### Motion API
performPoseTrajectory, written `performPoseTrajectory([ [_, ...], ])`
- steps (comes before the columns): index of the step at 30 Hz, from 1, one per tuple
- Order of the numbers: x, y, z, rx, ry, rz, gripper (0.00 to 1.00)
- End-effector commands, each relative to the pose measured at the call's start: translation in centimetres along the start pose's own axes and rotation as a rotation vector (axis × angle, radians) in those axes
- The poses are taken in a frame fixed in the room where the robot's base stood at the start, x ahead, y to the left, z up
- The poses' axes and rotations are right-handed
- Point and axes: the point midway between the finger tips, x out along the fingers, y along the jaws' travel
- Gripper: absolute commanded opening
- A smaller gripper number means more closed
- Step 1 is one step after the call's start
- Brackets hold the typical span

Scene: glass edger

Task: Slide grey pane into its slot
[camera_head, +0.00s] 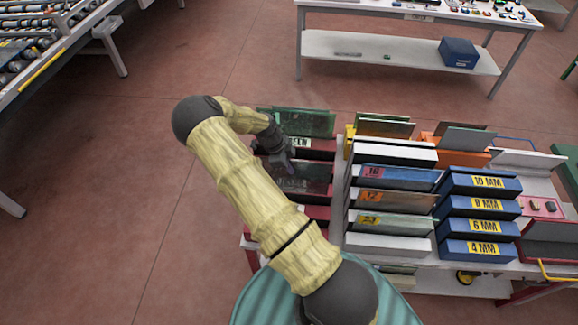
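A dark grey see-through pane (312,178) stands on edge in the red rack (318,212), left of the middle of the view. My gripper (287,168) is at the pane's left upper part, with its fingers pointing down. The fingers overlap the pane in this view, and I cannot tell whether they are shut on it. The pane's lower edge and how deep it sits in a slot are unclear. Behind it, a label ending in "EEN" (299,142) marks a slot, with a green pane (305,122) standing behind the label.
Right of the red rack are stacked blocks with panes and number labels (371,173), then blue blocks marked 10, 8, 6 and 4 MM (484,226). More panes (384,127) stand behind them. A roller table (30,45) is at upper left. Open floor (110,190) lies left.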

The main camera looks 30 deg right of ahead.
Motion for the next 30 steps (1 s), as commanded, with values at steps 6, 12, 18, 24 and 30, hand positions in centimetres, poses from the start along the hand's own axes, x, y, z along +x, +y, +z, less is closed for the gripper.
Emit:
performPoseTrajectory([
  [6, 1.1, 0.1, 0.7, -0.003, 0.000, -0.002, 0.00],
  [12, 2.4, 0.2, 1.6, -0.010, 0.000, -0.005, 0.00],
  [18, 3.9, 0.2, 2.0, -0.006, 0.000, -0.003, 0.00],
  [24, 5.3, 0.2, 2.5, -0.004, 0.000, -0.002, 0.00],
  [30, 6.8, 0.2, 3.0, -0.004, 0.000, -0.002, 0.00],
])
